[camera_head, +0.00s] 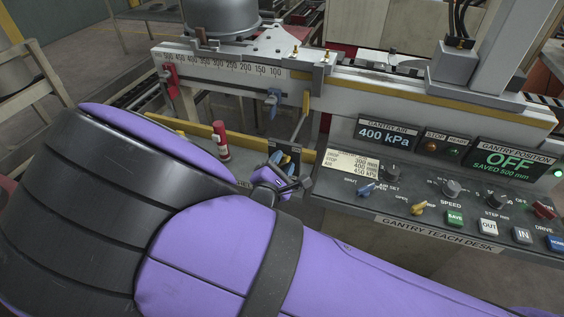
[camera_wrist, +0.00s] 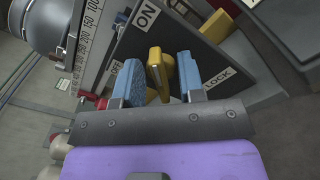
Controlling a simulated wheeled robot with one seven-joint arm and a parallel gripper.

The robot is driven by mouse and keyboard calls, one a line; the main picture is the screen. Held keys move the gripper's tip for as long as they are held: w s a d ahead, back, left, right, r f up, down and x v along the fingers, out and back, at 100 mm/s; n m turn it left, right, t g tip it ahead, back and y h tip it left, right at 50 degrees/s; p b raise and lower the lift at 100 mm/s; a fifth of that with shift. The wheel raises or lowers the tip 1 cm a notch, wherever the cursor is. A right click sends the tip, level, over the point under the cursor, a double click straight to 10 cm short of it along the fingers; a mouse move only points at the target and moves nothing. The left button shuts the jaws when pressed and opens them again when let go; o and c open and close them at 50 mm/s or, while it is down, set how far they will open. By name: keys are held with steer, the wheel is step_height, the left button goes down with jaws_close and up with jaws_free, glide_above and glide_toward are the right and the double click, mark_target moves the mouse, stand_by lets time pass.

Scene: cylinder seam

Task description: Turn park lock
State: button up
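The yellow handle (camera_wrist: 154,70) of the park lock stands on a dark panel in the wrist view. In the head view my gripper (camera_head: 285,160) is low beside the left end of the teach desk. My purple arm hides much of the area, and the handle is hard to make out there.
The gantry teach desk (camera_head: 430,233), with knobs, buttons and lit displays, stands right of my gripper. A scaled rail (camera_head: 225,66) runs behind, with a blue lever (camera_head: 273,98) and a yellow lever (camera_head: 306,104). A red-and-white post (camera_head: 221,141) stands close on the left.

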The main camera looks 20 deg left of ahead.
jaws_close()
steer(key=shift+n, duration=0.3)
steer(key=n, duration=0.4)
steer(key=shift+a, duration=0.1)
steer(key=shift+a+n, duration=0.1)
steer(key=shift+n, duration=1.7)
jaws_free()
